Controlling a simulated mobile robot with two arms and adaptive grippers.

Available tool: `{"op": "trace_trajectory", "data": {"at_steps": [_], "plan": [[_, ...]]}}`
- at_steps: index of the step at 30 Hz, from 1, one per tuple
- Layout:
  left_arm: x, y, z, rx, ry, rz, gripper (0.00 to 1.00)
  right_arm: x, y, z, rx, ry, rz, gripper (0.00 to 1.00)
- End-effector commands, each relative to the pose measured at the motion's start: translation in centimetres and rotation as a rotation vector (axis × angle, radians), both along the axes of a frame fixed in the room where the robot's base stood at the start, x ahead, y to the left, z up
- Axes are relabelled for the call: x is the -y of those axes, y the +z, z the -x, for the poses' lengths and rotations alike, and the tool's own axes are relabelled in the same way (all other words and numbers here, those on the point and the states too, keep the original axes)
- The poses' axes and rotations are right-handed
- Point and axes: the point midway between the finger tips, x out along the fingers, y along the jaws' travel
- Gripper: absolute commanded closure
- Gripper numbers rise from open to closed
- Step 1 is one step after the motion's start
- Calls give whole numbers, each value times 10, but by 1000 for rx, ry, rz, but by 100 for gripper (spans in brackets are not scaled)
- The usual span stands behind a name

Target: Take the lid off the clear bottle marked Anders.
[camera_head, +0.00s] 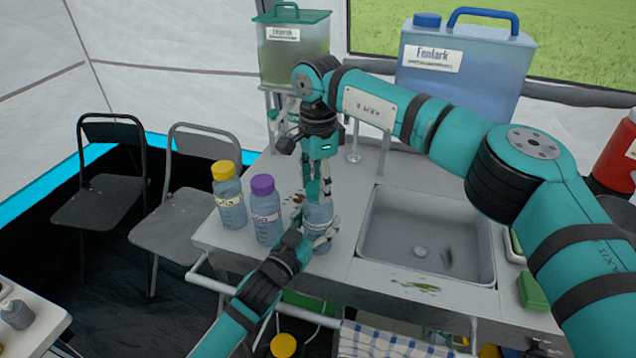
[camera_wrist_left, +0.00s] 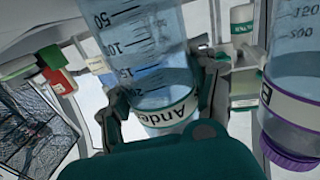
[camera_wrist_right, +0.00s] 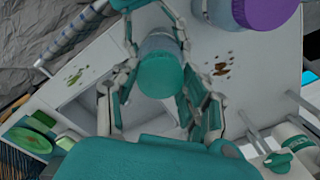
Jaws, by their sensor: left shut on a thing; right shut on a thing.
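The clear bottle marked Anders (camera_head: 318,214) stands upright near the front edge of the counter. Its label (camera_wrist_left: 168,112) reads "Ande" in the left wrist view, where the bottle appears upside down. My left gripper (camera_head: 308,238) is shut around the bottle's side from the front. My right gripper (camera_head: 318,190) points down from above and is shut on the teal lid (camera_wrist_right: 160,76), with a finger on either side of it. The lid sits on top of the bottle in the right wrist view. In the head view the fingers mostly hide the lid.
A purple-lidded bottle (camera_head: 265,212) stands close left of the Anders bottle, and a yellow-lidded one (camera_head: 228,196) beyond it. The sink (camera_head: 425,235) lies to the right. A green tank (camera_head: 292,55) and a blue canister (camera_head: 465,70) stand behind.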

Motion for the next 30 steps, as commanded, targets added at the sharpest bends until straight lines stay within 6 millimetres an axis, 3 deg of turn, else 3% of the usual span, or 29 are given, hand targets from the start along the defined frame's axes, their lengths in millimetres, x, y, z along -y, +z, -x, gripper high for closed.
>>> {"op": "trace_trajectory", "data": {"at_steps": [6, 12, 30], "plan": [[1, 0, 1, 1, -3, 0, 100, 1, 1, -1, 5, 512, 0, 94], [1, 0, 1, 1, -3, 0, 100, 1, 1, -1, 4, 821, 1, 94], [1, 0, 0, 1, -1, 0, 100, 1, 1, -1, 4, 850, 1, 94]]}}
